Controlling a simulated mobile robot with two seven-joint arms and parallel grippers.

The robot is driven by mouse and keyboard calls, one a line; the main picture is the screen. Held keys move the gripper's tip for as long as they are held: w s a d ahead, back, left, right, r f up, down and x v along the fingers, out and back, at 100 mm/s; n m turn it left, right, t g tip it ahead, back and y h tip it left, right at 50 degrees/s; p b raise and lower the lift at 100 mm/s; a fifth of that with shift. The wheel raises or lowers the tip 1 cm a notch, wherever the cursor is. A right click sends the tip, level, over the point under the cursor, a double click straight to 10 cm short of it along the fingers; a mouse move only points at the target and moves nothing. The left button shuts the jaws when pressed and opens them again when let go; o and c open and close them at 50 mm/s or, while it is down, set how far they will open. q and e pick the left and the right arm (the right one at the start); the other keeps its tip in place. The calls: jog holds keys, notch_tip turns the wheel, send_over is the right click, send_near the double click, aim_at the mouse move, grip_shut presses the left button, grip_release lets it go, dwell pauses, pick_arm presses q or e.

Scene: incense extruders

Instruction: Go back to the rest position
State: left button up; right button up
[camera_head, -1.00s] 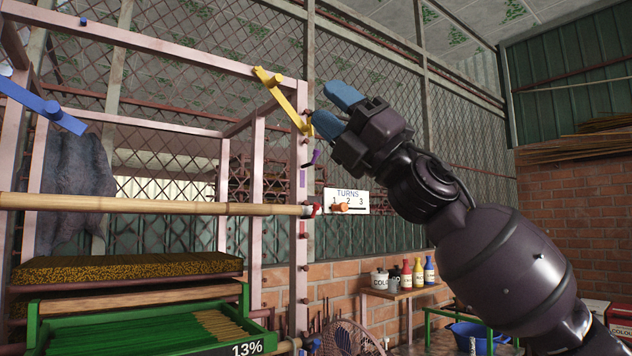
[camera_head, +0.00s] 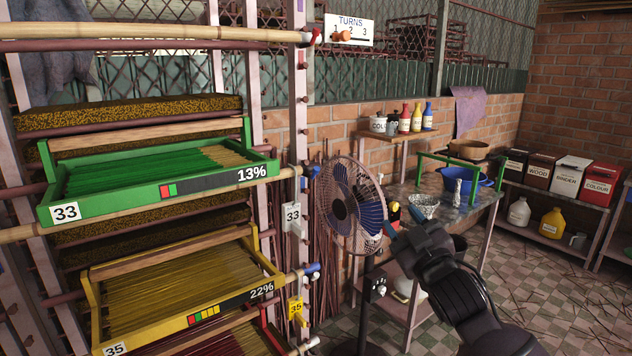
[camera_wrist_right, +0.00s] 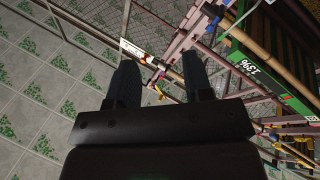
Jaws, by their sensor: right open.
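My right gripper (camera_head: 398,232) is in the lower right of the head view, in front of the fan and the work table, its blue fingers pointing up and to the left. In the right wrist view its two fingers (camera_wrist_right: 160,82) stand apart with nothing between them. The right gripper is open and empty. My left gripper is in neither view.
A rack at left holds a green tray (camera_head: 150,190) marked 33 and a yellow tray (camera_head: 180,295) marked 35. A fan (camera_head: 350,207) stands right of the rack. A table (camera_head: 455,215) and a shelf with boxes (camera_head: 570,180) stand behind. Tiled floor shows at right.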

jog(key=s+d+f+m+g+h, duration=0.1)
jog(key=s+d+f+m, duration=0.1)
jog(key=f, duration=0.4)
jog(key=s+d+f+m+g+h, duration=0.1)
jog(key=s+d+f+m, duration=0.15)
jog(key=f, duration=0.45)
jog(key=s+d+f+m+g+h, duration=0.2)
jog(key=s+d+f+g, duration=0.1)
jog(key=s+f, duration=1)
jog(key=s+d+f+m+g+h, duration=0.2)
jog(key=s+d+f+g, duration=0.1)
jog(key=s+f, duration=1.1)
jog(key=shift+s+d+f+g+h, duration=0.15)
jog(key=shift+s+d+g+h, duration=0.25)
jog(key=shift+g, duration=0.1)
jog(key=shift+w+m, duration=0.1)
jog(key=shift+m, duration=0.15)
